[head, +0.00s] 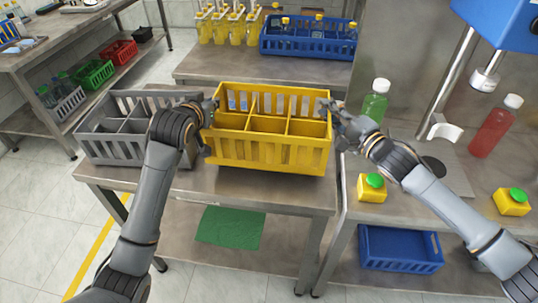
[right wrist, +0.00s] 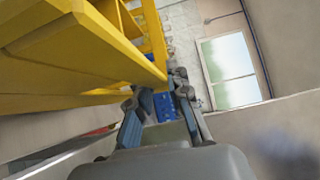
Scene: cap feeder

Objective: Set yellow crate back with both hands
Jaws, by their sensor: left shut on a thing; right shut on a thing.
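The yellow crate (head: 266,155) is at the middle of the head view, over the metal table (head: 205,190). It looks upright, and its visible compartments look empty. My left gripper (head: 210,108) is shut on the crate's left end near the top rim. My right gripper (head: 332,106) is shut on the crate's right end near the top rim. In the right wrist view the yellow crate (right wrist: 75,50) fills the upper left, with its rim at the fingers of my right gripper (right wrist: 158,95). Whether the crate's bottom touches the table cannot be told.
A grey crate (head: 95,143) stands close on the left. Behind are a blue crate (head: 300,42) with bottles and several yellow bottles (head: 230,27). On the right are a green bottle (head: 375,102), a red bottle (head: 493,128) and a press machine (head: 488,78).

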